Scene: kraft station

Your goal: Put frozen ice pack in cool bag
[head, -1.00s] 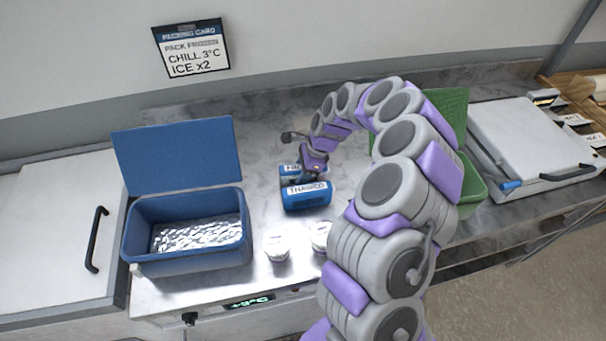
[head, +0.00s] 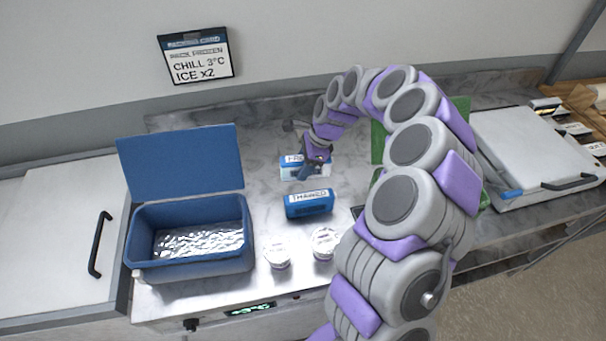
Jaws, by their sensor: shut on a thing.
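The frozen ice pack (head: 289,170) is a blue and white block whose label shows only its first letters. It is behind the thawed pack, partly covered by my gripper (head: 312,172). My gripper is shut on it, seemingly just above the counter, though the exact height is hard to tell. The blue pack labelled THAWED (head: 309,209) stands on the counter in front, apart from it. The blue cool bag (head: 190,266) is at the left with its lid (head: 182,163) raised and a silvery lining inside. It holds no pack that I can see.
Two white-lidded tubs (head: 277,256) (head: 325,242) stand in front of the thawed pack. A green box (head: 378,143) is mostly hidden behind my arm. A packing card (head: 198,58) hangs on the wall. The counter (head: 264,190) between bag and packs is clear.

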